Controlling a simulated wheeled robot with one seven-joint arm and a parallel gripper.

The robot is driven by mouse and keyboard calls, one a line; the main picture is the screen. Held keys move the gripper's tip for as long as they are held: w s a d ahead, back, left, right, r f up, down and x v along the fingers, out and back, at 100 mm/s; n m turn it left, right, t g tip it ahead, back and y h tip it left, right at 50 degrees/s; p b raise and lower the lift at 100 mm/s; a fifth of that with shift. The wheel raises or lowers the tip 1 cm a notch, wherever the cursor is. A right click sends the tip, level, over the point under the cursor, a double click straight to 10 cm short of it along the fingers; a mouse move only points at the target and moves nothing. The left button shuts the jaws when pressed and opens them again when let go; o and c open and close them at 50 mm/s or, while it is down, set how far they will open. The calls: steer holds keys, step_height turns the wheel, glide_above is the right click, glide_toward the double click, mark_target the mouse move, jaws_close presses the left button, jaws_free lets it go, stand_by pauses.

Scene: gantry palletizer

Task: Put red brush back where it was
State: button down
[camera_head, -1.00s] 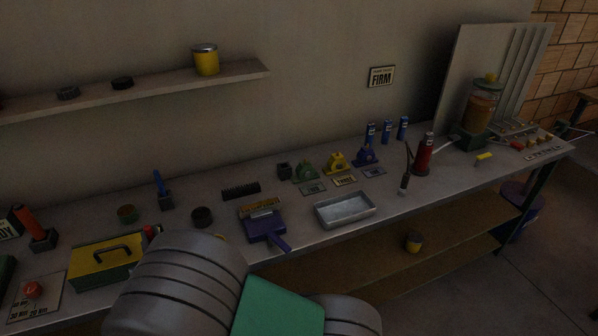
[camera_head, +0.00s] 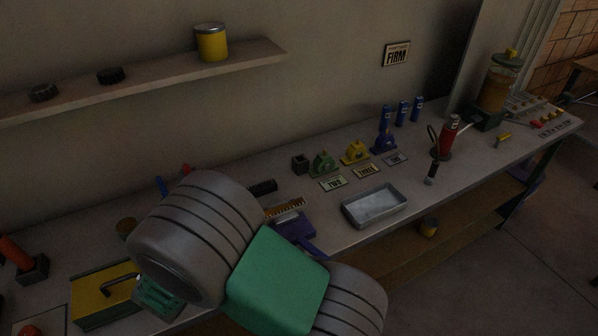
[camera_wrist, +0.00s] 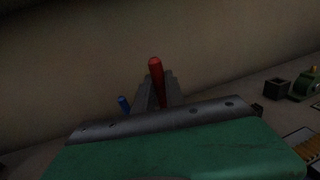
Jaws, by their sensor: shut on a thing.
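The red brush (camera_wrist: 156,78) shows in the wrist view as a red handle standing up between the fingers of my gripper (camera_wrist: 158,88). My gripper is shut on it. The brush's lower part is hidden behind the gripper body. In the head view only a small red tip (camera_head: 186,168) shows above my arm, which hides the gripper. A blue handle (camera_head: 161,186) stands just left of that tip, and also shows left of the gripper in the wrist view (camera_wrist: 123,103). A dark square holder (camera_head: 300,164), seemingly empty, stands on the bench to the right, also in the wrist view (camera_wrist: 275,88).
An orange-handled tool stands in a dark block (camera_head: 34,268) at left, near a yellow toolbox (camera_head: 96,302). A purple dustpan (camera_head: 295,228) and metal tray (camera_head: 374,206) lie along the bench front. A shelf (camera_head: 240,57) juts from the wall.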

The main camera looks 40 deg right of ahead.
steer(key=s+d+r+m+g+h+b, duration=0.15)
steer(key=d+m+g+h, duration=0.3)
steer(key=d, duration=1.35)
steer(key=s+d+r+m+g+h+b, duration=0.1)
steer(key=d+m+g+h+b, duration=0.3)
steer(key=d, duration=1.4)
step_height(320, 180, down, 10)
steer(key=g+p, duration=0.1)
steer(key=shift+d, duration=0.25)
steer(key=c, duration=1.4)
jaws_free()
steer(key=shift+g, duration=0.25)
steer(key=shift+s, duration=0.1)
steer(key=b+v, duration=0.1)
steer(key=v, duration=1.1)
steer(key=shift+r, duration=0.25)
